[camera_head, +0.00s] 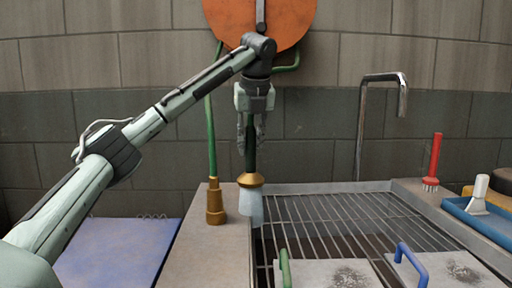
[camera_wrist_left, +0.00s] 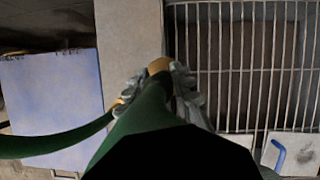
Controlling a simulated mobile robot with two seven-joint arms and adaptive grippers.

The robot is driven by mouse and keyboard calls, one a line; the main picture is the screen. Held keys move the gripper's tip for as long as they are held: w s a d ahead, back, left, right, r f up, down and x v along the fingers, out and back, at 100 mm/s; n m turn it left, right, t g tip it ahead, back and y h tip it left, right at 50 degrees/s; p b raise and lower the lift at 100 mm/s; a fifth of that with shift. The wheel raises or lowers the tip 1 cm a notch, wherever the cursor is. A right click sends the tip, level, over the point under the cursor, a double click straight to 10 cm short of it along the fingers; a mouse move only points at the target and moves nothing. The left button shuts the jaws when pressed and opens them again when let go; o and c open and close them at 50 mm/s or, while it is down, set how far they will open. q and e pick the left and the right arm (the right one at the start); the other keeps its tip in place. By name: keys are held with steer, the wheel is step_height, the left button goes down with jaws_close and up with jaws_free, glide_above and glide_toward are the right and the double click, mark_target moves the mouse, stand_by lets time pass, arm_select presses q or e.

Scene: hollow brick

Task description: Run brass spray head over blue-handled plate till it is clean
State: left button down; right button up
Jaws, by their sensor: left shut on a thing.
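My left gripper (camera_head: 252,138) is shut on the dark green handle of the brass spray head (camera_head: 251,180), which hangs upright above the near left edge of the rack. A pale blue shape, seemingly spray, shows just below the brass. In the left wrist view the left gripper (camera_wrist_left: 167,92) grips the green handle, with a bit of brass (camera_wrist_left: 159,65) beyond it. The blue-handled plate (camera_head: 468,274) lies at the front right of the rack with a dark speckled stain; part is cut off. It also shows at the lower right in the left wrist view (camera_wrist_left: 303,153). My right gripper is not in view.
A green-handled plate (camera_head: 312,273), also stained, lies left of the blue-handled one. A brass fitting (camera_head: 215,207) on a green hose stands on the left ledge. A tall tap (camera_head: 361,130) rises behind the wire rack (camera_head: 340,212). A red brush (camera_head: 434,160) and blue tray (camera_head: 485,222) are right.

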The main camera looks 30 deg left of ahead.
arm_select(q)
steer(key=s+d+f+p, duration=0.1)
steer(key=s+d+f, duration=0.1)
steer(key=s+d, duration=0.6)
steer(key=shift+s+d+f, duration=0.15)
steer(key=shift+s+f, duration=0.05)
steer(key=shift+s, duration=0.2)
stand_by(0.5)
